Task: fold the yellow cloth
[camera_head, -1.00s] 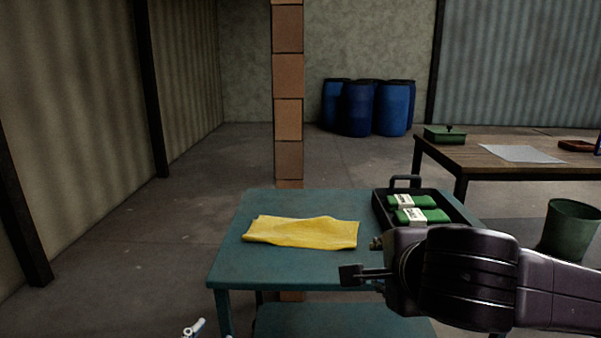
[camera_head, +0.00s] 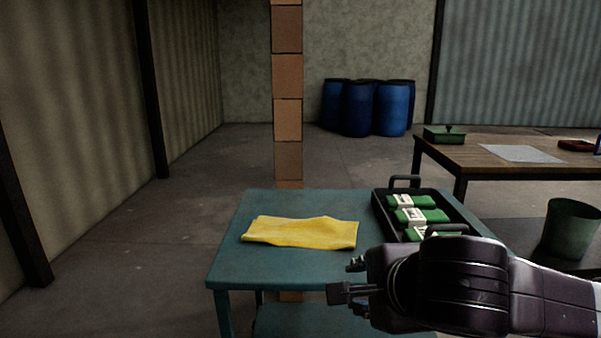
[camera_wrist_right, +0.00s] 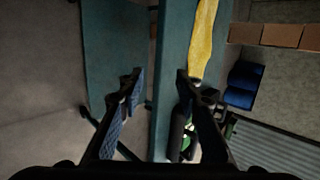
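The yellow cloth (camera_head: 300,232) lies as a flat, slightly rumpled strip on the teal table (camera_head: 255,265), left of the dark tray. In the right wrist view the cloth (camera_wrist_right: 203,45) shows at the top, beyond the fingers. My right gripper (camera_head: 348,279) is in front of the table's front edge, to the right of and nearer than the cloth, not touching it. In the right wrist view my right gripper (camera_wrist_right: 160,75) has its fingers wide apart with nothing between them. My left gripper is not in view.
A dark tray (camera_head: 462,216) with several green-and-white packs (camera_head: 420,216) stands on the table's right side. A brick pillar (camera_head: 288,120) rises behind the table. A green bin (camera_head: 570,230) and a wooden table (camera_head: 480,150) are at the right.

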